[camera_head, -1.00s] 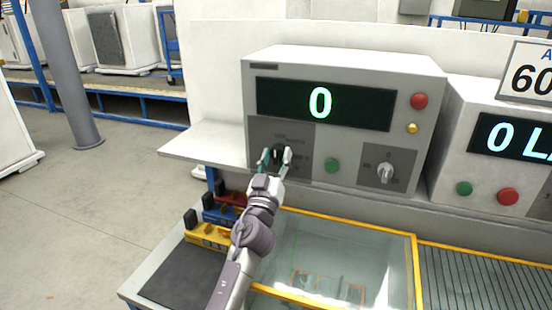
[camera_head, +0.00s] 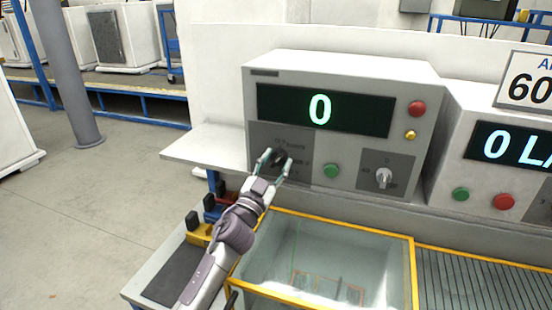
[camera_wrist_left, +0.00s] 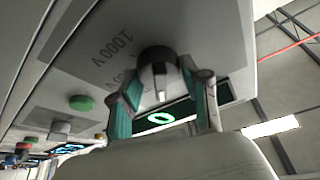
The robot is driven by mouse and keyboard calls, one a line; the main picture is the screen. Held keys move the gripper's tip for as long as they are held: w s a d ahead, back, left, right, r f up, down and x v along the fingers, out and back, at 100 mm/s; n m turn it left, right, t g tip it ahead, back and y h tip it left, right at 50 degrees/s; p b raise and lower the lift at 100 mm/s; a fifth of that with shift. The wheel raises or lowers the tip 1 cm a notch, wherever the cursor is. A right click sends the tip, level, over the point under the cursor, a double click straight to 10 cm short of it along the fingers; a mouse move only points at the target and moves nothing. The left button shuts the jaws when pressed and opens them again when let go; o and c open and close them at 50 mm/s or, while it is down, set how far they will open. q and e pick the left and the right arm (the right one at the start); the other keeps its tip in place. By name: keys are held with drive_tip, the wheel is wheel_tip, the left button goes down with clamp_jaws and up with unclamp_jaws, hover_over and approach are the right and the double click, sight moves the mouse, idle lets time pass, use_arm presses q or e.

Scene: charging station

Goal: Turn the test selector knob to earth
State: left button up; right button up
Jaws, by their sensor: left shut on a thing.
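The dark test selector knob (camera_head: 278,157) is on the grey panel at the lower left of the tester (camera_head: 420,110). It also shows in the left wrist view (camera_wrist_left: 158,57), with a pale pointer mark. My left gripper (camera_head: 277,158) is at this knob, one finger on each side, shut on it. In the left wrist view, the green-padded fingers (camera_wrist_left: 160,98) flank the knob. "1000 V" is printed beside it; the other panel labels are too small or partly hidden to read. My right gripper is not in view.
The display (camera_head: 320,109) reads 0. A green button (camera_head: 331,171), a second, grey knob (camera_head: 384,178), a red button (camera_head: 416,108) and a yellow one (camera_head: 410,135) are on the same face. A yellow-framed glass-topped box (camera_head: 330,245) lies below.

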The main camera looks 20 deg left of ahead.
use_arm(q)
drive_tip(key=shift+m+g+h+p, duration=0.5)
drive_tip(key=shift+m+h+p, duration=0.5)
drive_tip(key=shift+m, duration=1.1)
drive_tip(key=o, duration=1.1)
drive_tip(key=shift+o, duration=0.2)
drive_tip(key=v, duration=1.2)
drive_tip(key=shift+a, duration=0.1)
